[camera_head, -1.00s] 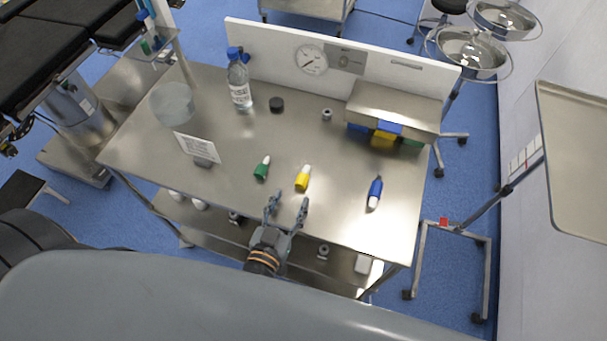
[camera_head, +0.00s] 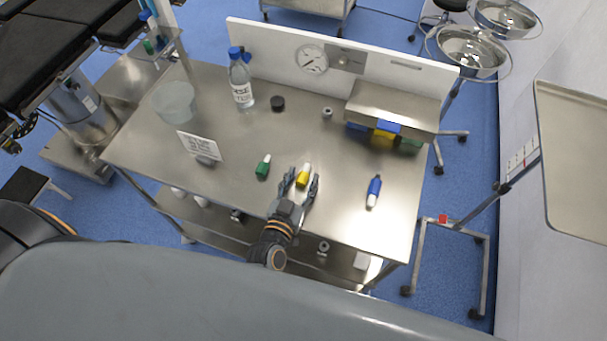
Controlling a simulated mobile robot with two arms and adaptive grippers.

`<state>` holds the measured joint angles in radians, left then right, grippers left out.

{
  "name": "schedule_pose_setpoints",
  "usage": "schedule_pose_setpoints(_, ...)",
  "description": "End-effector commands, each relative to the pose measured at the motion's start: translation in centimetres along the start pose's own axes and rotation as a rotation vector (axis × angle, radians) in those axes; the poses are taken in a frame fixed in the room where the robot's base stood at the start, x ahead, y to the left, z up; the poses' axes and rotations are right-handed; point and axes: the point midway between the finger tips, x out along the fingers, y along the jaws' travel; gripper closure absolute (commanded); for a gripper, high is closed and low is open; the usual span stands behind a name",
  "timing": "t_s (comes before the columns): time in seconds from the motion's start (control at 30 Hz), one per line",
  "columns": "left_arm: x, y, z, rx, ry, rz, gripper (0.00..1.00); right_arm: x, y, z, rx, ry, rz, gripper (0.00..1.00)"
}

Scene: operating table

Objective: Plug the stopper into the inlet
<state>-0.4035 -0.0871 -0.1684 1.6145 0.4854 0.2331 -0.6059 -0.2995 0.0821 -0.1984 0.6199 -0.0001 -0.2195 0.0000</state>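Three stoppers with white ends lie on the steel table (camera_head: 225,192): a green one (camera_head: 262,168), a yellow one (camera_head: 302,179) and a blue one (camera_head: 374,191). My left gripper (camera_head: 300,178) is open, with one finger on each side of the yellow stopper. There seems to be a gap at each side; contact is too small to tell. Blue (camera_head: 357,130), yellow (camera_head: 382,136) and green (camera_head: 411,146) parts show under the front of the steel housing (camera_head: 392,106) at the back right. The inlet openings themselves cannot be made out. My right gripper is not in view.
A labelled bottle (camera_head: 241,83) with a blue cap, a dark round cap (camera_head: 277,103) and a small metal ring (camera_head: 327,112) stand towards the back. A sign (camera_head: 199,146) and a clear container (camera_head: 176,101) are at the left. The table's middle is mostly clear.

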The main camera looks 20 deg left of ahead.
Motion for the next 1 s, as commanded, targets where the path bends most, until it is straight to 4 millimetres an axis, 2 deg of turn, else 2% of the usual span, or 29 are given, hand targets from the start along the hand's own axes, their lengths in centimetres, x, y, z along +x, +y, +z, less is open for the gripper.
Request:
schedule_pose_setpoints(0.03, 0.0, 0.0, 0.0, 0.0, 0.0, 0.0, 0.68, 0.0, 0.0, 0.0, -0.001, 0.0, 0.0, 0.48)
schedule_pose_setpoints(0.2, 0.0, 0.0, 0.0, 0.0, 0.0, 0.0, 1.0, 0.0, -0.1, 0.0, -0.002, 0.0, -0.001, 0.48)
schedule_pose_setpoints(0.63, -0.1, 0.0, -0.6, -0.001, 0.001, 0.0, 1.0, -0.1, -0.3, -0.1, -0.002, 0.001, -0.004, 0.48)
schedule_pose_setpoints(0.87, -0.6, 0.0, -3.5, -0.004, 0.003, -0.002, 1.0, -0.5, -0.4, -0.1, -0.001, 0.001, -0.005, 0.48)
schedule_pose_setpoints(1.0, -2.6, -0.5, -4.9, -0.002, 0.0, -0.002, 1.0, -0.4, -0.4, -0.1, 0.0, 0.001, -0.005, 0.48)
